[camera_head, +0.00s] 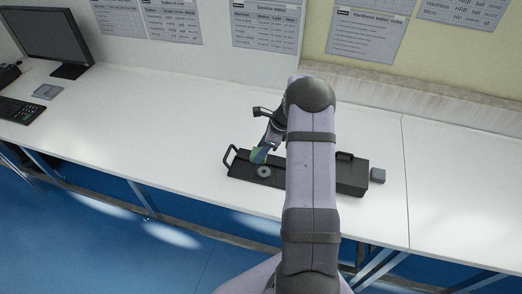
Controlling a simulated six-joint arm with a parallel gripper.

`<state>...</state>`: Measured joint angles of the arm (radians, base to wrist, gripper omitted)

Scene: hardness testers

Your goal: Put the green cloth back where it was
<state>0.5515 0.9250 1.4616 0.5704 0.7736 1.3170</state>
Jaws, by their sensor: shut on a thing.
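The green cloth (258,155) shows as a small green patch at the tip of my gripper (264,148). My gripper is shut on it and holds it at the left part of a dark tray with handles (240,171). The cloth looks close above the tray or at its surface; I cannot tell whether it touches. My arm hides the middle of the tray.
A round grey disc (264,171) sits in the tray just below the cloth. A small grey block (378,175) lies right of the tray. A monitor (48,38) and keyboard (18,110) stand at far left. The white bench (150,130) between is clear.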

